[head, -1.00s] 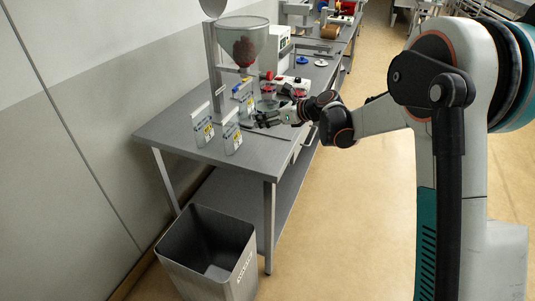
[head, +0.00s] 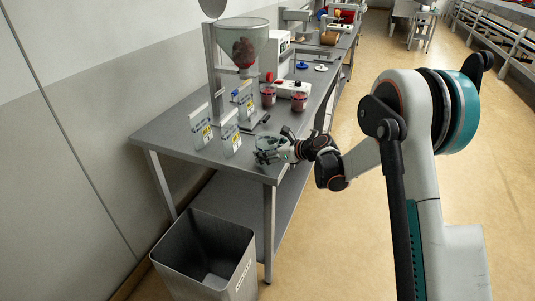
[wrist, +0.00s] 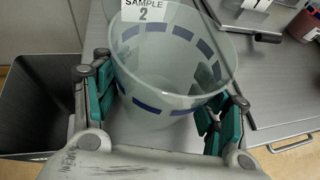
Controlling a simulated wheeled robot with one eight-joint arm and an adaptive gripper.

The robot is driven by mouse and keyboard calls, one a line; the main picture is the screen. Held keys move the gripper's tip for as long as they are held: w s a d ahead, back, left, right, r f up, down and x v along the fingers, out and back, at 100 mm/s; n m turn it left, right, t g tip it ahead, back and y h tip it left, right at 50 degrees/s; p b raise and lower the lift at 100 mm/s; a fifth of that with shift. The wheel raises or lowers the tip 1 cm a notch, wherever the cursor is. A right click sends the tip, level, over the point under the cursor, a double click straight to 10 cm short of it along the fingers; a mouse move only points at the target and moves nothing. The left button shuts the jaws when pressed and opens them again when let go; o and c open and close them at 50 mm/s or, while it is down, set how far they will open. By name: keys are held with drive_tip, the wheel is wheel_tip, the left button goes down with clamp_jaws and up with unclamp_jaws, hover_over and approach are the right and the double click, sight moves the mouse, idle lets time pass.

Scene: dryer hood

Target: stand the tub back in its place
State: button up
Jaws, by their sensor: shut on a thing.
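The tub (wrist: 170,75) is clear and wide-mouthed, with a ring of blue dashes and a "SAMPLE 2" label; it looks empty. My gripper (wrist: 165,115) is shut on it, with fingers on its left and right sides in the wrist view. In the head view the tub (head: 268,141) is at the near right corner of the grey table (head: 180,127), with my gripper (head: 270,155) around its near side. The tub looks about upright. I cannot tell whether its base touches the table.
Two tubs with red contents (head: 268,95) (head: 299,102) stand by a white device (head: 287,87) with a red button. A waste bin (head: 205,250) stands on the floor.

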drive_tip(key=shift+r, duration=0.1)
drive_tip(key=shift+f, duration=0.2)
drive_tip(key=o, duration=1.3)
drive_tip(key=shift+r, duration=0.1)
